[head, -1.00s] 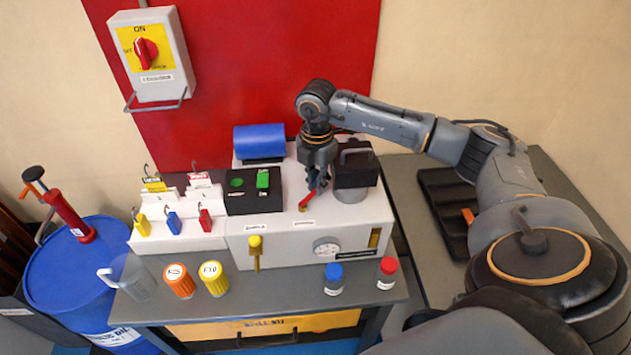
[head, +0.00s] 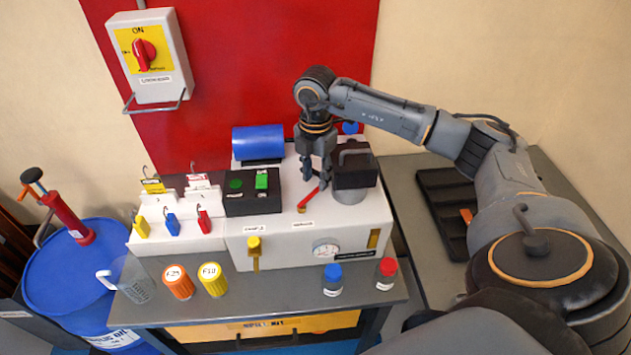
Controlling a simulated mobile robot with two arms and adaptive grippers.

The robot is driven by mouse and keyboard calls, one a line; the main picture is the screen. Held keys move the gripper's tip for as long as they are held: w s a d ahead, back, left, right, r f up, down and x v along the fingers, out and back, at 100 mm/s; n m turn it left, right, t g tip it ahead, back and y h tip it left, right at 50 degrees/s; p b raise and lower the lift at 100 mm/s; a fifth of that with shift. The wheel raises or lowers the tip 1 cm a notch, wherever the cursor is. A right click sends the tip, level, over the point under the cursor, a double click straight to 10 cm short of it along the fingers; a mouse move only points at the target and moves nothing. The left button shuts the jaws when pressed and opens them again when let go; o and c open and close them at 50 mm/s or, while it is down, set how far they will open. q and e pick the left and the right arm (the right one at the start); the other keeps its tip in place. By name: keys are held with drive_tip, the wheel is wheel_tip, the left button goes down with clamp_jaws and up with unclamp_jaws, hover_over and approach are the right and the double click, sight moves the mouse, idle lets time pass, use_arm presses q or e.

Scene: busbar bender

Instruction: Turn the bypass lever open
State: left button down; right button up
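A small red lever (head: 309,198) on a brass-coloured base stands on top of the white bender housing (head: 350,222), behind a label too small to read; I take it to be the bypass lever. Its handle slants toward the back right. My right gripper (head: 315,183) points down just above and behind the lever. Its fingers are apart, with nothing visibly held between them. Whether a fingertip touches the handle is hard to tell. My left gripper is not in view.
A black block with a handle (head: 355,168) stands close to the right of my gripper. A black box with green buttons (head: 252,192) is to its left. A yellow lever (head: 254,246) is on the housing's front. Orange, yellow, blue and red-capped containers line the front edge.

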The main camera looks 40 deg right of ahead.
sight(316, 190)
wheel_tip(316, 190, up, 9)
drive_tip(key=shift+r, duration=0.15)
